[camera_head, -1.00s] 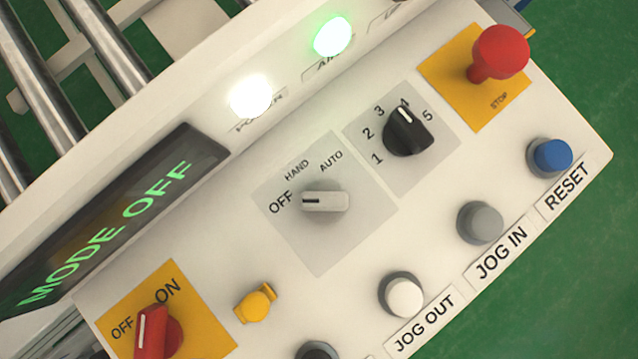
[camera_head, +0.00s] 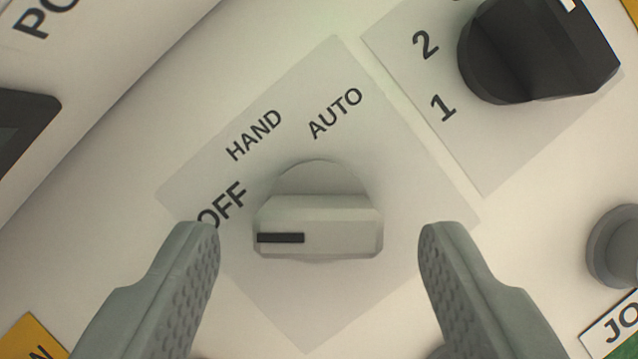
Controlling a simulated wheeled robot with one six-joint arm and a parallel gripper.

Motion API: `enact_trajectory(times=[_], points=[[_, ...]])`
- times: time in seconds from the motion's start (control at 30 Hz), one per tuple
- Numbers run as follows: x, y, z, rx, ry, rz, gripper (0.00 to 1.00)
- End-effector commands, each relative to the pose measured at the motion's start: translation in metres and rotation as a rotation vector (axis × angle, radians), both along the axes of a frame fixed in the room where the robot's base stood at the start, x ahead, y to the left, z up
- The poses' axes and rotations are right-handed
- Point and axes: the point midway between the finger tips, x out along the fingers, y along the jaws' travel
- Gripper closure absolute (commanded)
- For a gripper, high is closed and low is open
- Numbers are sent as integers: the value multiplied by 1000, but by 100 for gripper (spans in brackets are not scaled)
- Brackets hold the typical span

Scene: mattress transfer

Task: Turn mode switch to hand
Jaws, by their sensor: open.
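The mode switch (camera_head: 325,215) is a light grey rotary knob on a pale square plate (camera_head: 300,300), in the middle of the camera_head view. Its black pointer mark lies on the left end of the handle, on the side of the OFF label. The labels OFF, HAND (camera_head: 254,135) and AUTO run around its upper left and top. My gripper (camera_head: 318,232) is open, with one grey finger to the left of the knob and one to the right. Gaps show between the knob and both fingers in the picture. The left fingertip partly covers the OFF label.
A black numbered selector knob (camera_head: 535,50) stands at the upper right. A grey button (camera_head: 618,245) is at the right edge. A dark display edge (camera_head: 22,135) is at the left. A yellow plate corner (camera_head: 30,340) shows at the lower left.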

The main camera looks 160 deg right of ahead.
Motion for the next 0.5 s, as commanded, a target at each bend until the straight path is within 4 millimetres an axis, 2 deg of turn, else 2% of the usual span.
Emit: enact_trajectory(times=[0.2, 0.47, 0.5], points=[[4, 1, -10, 0, -1, 0, 42], [5, 2, -11, 0, -1, 0, 42], [4, 2, -11, 0, -1, 0, 48]])
